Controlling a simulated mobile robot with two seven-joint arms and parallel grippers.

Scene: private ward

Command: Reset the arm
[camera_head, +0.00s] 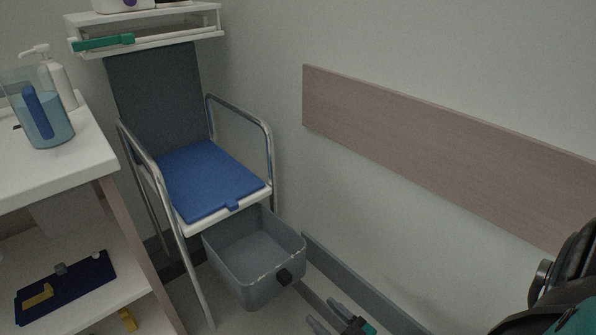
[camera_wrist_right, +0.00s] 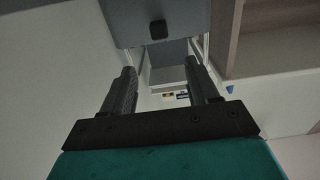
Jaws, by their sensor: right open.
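My right arm (camera_head: 565,300) enters the head view at the lower right. My right gripper (camera_head: 329,316) shows at the bottom edge, in front of the grey drawer bin under the chair, and is only partly in frame. In the right wrist view the gripper (camera_wrist_right: 163,78) is open, with its two dark fingers apart and nothing between them. My left gripper is in neither view.
A commode chair with a blue seat (camera_head: 210,180) and metal armrests has an open grey bin (camera_head: 254,292) pulled out below its seat. A white shelf unit (camera_head: 60,166) holding a pitcher (camera_head: 52,128) stands left. A wooden wall rail (camera_head: 440,155) runs along the right wall.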

